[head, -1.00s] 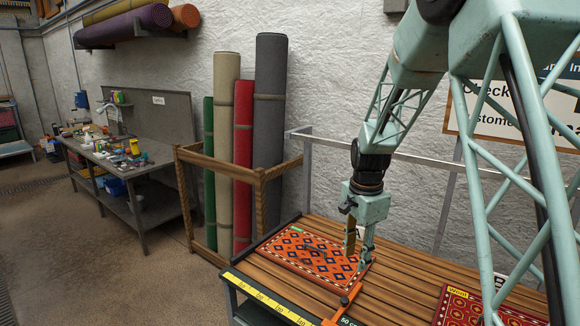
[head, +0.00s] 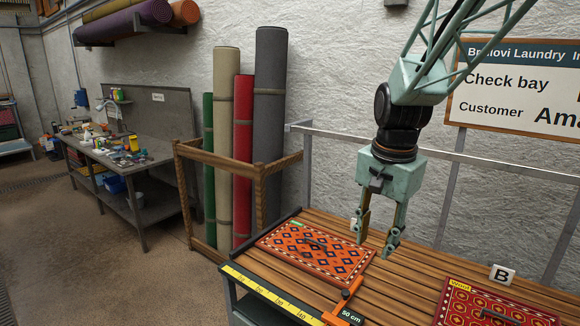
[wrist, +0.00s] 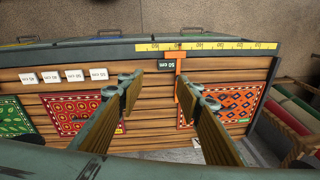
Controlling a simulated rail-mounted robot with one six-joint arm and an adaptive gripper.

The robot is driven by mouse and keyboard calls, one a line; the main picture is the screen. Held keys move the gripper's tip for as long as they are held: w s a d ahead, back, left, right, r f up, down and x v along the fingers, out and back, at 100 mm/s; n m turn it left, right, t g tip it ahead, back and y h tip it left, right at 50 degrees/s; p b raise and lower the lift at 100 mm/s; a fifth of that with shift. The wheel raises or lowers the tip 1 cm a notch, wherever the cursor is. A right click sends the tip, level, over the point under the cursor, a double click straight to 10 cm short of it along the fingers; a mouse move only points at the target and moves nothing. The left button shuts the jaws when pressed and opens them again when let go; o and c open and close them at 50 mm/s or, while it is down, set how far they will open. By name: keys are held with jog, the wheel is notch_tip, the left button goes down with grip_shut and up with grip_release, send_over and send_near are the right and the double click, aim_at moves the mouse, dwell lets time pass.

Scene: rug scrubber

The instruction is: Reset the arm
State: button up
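My gripper (head: 375,248) hangs above the slatted wooden table (head: 400,285), fingers pointing down, apart and with nothing between them. In the wrist view my gripper (wrist: 160,92) also shows its two fingers spread, with table slats between them. An orange rug sample (head: 300,240) with blue diamonds lies flat on the table, left of my gripper. It also shows in the wrist view (wrist: 240,105). A dark, slim item lies on that rug.
A red rug (head: 470,310) lies to the right by a "B" card (head: 502,274). A green rug (wrist: 12,118) shows in the wrist view. An orange slider (head: 345,298) marked 50 cm sits on the yellow ruler (head: 270,298). A metal rail (head: 470,165) runs behind the table.

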jog(key=s+r+n+t+b, duration=0.1)
jog(key=s+r+n+b, duration=0.1)
jog(key=s, duration=0.6)
jog(key=s+r+n+b, duration=0.2)
jog(key=s+r, duration=0.1)
jog(key=s, duration=0.5)
jog(key=s+f+n+b, duration=0.2)
jog(key=s, duration=0.7)
jog(key=s+f+n+t+b, duration=0.1)
jog(key=s+n+b, duration=0.1)
jog(key=s, duration=0.8)
jog(key=shift+s+d+f+n, duration=0.2)
jog(key=shift+f+n, duration=0.15)
jog(key=shift+n, duration=0.25)
jog(key=shift+f, duration=0.15)
dwell(0.4)
